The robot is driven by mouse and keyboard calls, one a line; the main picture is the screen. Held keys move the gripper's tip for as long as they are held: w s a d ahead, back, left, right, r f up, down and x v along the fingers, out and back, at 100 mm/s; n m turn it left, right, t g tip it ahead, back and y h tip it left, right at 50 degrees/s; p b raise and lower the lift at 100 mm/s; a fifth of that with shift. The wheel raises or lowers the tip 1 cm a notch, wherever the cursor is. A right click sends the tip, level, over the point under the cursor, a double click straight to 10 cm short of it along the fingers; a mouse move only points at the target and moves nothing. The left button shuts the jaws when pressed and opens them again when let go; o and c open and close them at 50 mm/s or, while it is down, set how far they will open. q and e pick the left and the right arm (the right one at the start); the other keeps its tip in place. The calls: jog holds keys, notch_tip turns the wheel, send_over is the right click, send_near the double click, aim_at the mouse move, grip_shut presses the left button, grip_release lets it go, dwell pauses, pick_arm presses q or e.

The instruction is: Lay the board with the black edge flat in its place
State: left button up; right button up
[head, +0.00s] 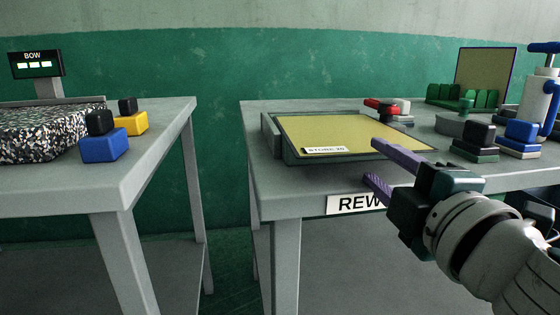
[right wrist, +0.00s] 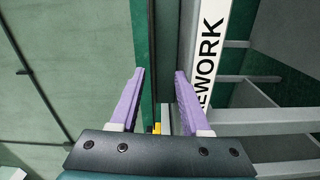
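A yellow board (head: 482,75) with a thin dark edge stands upright in a green slotted rack (head: 462,97) at the back right of the rework table; I cannot tell if the edge is black. A shallow grey-green tray (head: 291,156) lies on the same table, with a flat yellow surface (head: 345,131) inside it and a white label (head: 325,150) at its front. My right gripper (head: 372,160) is open and empty by the tray's front right corner, near the table's front edge. Its purple fingers are apart in the right wrist view (right wrist: 161,72). My left gripper is out of view.
A red-and-black clamp-like thing (head: 381,105) stands behind the tray. Blocks with dark and blue tops (head: 520,134) stand right of it. A REWORK sign (head: 352,203) is on the table's front. A gap separates the left table (head: 158,130), which bears a speckled slab (head: 40,135).

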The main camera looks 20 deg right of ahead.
jog(key=shift+o, duration=0.8)
jog(key=shift+f, duration=0.1)
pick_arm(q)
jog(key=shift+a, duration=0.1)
pick_arm(e)
jog(key=shift+f, duration=0.15)
jog(key=shift+s, duration=0.1)
pick_arm(q)
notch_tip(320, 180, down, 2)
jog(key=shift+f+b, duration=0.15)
jog(key=shift+b, duration=0.95)
pick_arm(e)
jog(key=v, duration=0.9)
jog(key=shift+s+r, duration=0.25)
jog(key=shift+s, duration=0.15)
